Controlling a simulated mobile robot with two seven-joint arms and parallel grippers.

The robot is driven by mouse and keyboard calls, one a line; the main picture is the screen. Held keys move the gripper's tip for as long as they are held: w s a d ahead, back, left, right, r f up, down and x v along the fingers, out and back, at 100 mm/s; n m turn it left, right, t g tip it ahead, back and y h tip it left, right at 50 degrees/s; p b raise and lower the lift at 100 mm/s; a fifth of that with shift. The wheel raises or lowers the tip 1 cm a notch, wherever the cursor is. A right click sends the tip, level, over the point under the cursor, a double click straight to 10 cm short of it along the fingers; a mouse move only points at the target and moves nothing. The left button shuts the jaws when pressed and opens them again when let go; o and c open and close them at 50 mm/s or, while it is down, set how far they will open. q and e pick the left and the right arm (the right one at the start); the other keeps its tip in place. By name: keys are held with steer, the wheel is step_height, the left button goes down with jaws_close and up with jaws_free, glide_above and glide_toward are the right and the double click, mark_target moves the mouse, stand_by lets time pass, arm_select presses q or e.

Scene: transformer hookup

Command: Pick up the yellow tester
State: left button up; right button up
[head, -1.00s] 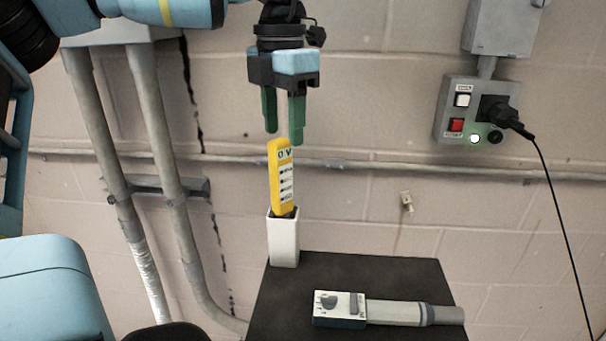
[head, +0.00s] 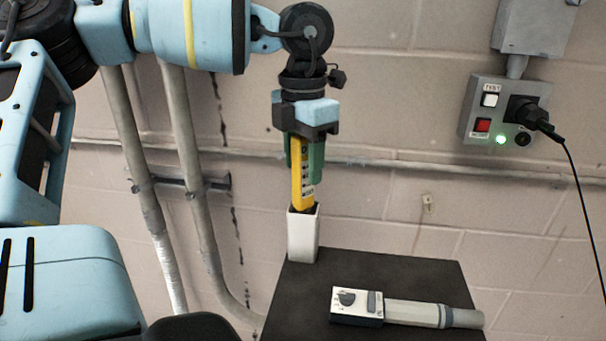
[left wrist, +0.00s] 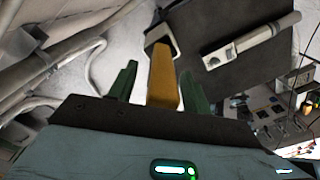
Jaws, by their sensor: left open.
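The yellow tester (head: 302,185) stands upright in a white square holder (head: 303,236) at the back left corner of the black table. My left gripper (head: 304,168) points down over it with green fingers on either side of its upper part. In the left wrist view the tester (left wrist: 163,78) lies between the two fingers (left wrist: 158,88), with a gap visible on each side. The jaws are open. The tester's lower end is hidden in the holder. My right gripper is not in view.
A grey handheld device (head: 405,309) with a dial lies on the black table (head: 290,300). A wall box (head: 503,112) with switches, a green light and a plugged black cable is at the right. Pipes (head: 150,200) run down the wall at the left.

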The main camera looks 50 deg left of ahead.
arm_select(q)
steer(key=shift+f, duration=0.3)
steer(key=shift+c, duration=0.3)
jaws_close()
